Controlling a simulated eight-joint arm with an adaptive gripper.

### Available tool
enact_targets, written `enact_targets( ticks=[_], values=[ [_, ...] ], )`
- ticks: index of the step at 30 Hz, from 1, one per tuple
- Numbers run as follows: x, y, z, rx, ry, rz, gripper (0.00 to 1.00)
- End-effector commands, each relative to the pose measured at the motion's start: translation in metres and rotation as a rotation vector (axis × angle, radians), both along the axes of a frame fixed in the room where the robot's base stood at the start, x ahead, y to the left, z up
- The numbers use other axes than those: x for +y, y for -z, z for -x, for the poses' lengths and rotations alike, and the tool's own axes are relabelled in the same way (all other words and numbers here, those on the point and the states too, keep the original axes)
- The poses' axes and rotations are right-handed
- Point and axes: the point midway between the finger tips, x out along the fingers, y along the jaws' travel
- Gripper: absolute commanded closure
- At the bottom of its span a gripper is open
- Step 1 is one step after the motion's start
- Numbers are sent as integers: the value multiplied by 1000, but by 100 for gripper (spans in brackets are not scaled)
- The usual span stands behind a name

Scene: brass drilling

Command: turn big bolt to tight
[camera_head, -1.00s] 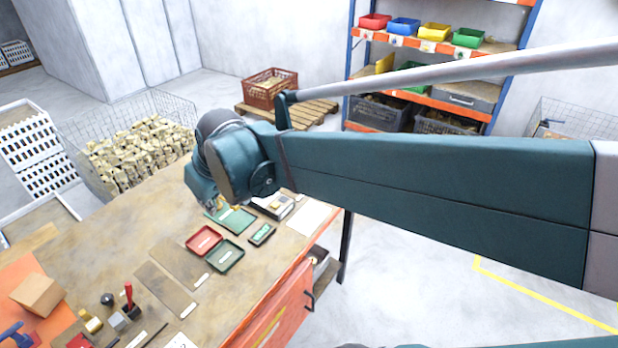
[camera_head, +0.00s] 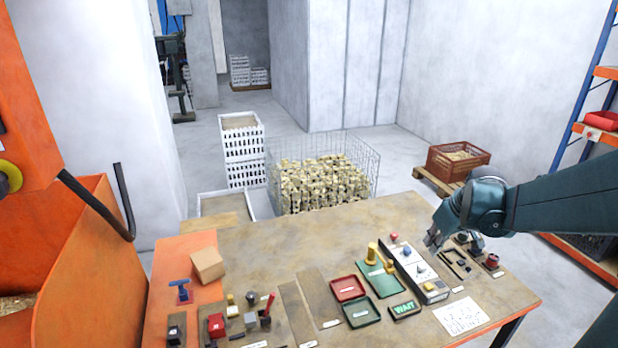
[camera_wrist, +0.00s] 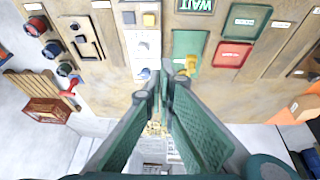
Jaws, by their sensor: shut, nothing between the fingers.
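I cannot tell for sure which thing is the big bolt. Two upright brass-yellow pieces, the taller one (camera_head: 372,253) and the shorter one (camera_head: 389,266), stand on a green plate (camera_head: 378,286). Brass pieces (camera_wrist: 190,64) also show in the wrist view on the green plate. My gripper (camera_head: 432,242) is above the table's right part, near a white panel with knobs (camera_head: 408,262). In the wrist view its fingertips (camera_wrist: 160,84) are together and empty, apart from the brass pieces and below them in the picture.
The table (camera_head: 285,250) also holds a red tray (camera_head: 347,288), a dark green tray (camera_head: 361,313), a WAIT display (camera_head: 404,309) and small tools at the left. A cardboard box (camera_head: 207,264) stands on an orange mat. A wire basket of brass parts (camera_head: 325,185) stands behind the table.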

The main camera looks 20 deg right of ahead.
Motion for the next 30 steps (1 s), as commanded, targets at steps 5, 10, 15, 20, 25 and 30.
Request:
enact_targets(
  ticks=[5,10,15,20,25,30],
  values=[
    [-49,17,7,9,1,-8,100],
    [-94,35,19,15,-2,-18,100],
    [-139,55,34,18,-5,-25,100],
    [-180,76,53,17,-10,-34,100],
    [-218,98,74,14,-16,-40,100],
    [-242,113,90,11,-23,-46,100]
  ],
)
